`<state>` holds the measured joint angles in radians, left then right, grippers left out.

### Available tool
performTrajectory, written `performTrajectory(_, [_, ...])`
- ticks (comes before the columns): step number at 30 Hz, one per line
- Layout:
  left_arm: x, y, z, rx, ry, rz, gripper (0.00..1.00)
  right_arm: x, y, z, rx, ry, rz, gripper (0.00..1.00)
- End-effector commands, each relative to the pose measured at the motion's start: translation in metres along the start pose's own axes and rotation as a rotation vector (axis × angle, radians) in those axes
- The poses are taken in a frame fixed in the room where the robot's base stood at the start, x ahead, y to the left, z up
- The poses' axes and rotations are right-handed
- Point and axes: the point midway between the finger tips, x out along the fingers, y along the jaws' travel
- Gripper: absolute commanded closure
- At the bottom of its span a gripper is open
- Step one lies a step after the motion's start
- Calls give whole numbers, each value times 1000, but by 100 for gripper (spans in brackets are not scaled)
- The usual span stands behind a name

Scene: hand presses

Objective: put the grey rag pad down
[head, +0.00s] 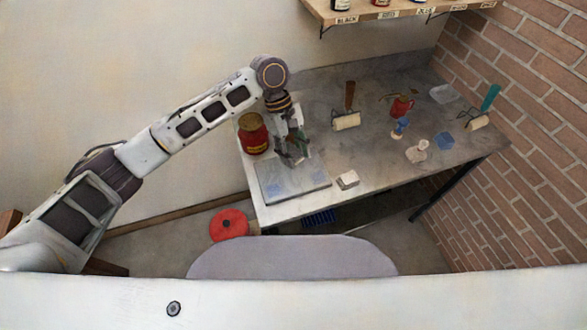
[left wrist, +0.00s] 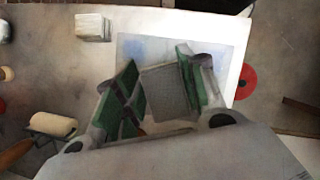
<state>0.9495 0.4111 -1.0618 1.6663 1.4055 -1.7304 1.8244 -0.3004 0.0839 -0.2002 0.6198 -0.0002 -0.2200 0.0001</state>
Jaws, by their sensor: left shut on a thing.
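My left gripper (head: 291,152) is above the rear edge of a pale ink slab (head: 292,190) on the worktable. In the left wrist view the gripper (left wrist: 160,80) has green-lined fingers shut on the grey rag pad (left wrist: 166,92). The pad shows as a flat grey square between the fingers, with the slab (left wrist: 146,45) and its blue smear behind it. Whether the pad touches the slab I cannot tell. In the head view the pad is mostly hidden by the fingers. My right gripper is not in view.
A red jar (head: 253,139) stands close left of the gripper. A white block (head: 347,181) lies right of the slab; a roller (head: 346,122) lies behind. The table's middle (head: 370,150) is bare. A red disc (head: 229,225) is below the front edge.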

Motion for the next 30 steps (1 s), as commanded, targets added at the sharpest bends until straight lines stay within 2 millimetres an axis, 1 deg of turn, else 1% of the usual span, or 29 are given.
performTrajectory(4, [20, -1, -8, -1, 0, -2, 82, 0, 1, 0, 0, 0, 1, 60])
performTrajectory(9, [35, 0, -14, 0, 0, -1, 82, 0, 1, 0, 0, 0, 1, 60])
performTrajectory(22, [39, 0, -16, 1, 0, 0, 82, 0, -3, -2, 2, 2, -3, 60])
performTrajectory(26, [48, 0, -20, -1, 0, -1, 82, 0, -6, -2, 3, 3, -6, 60])
performTrajectory(30, [62, 0, -26, -1, 0, -1, 82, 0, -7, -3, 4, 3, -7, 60])
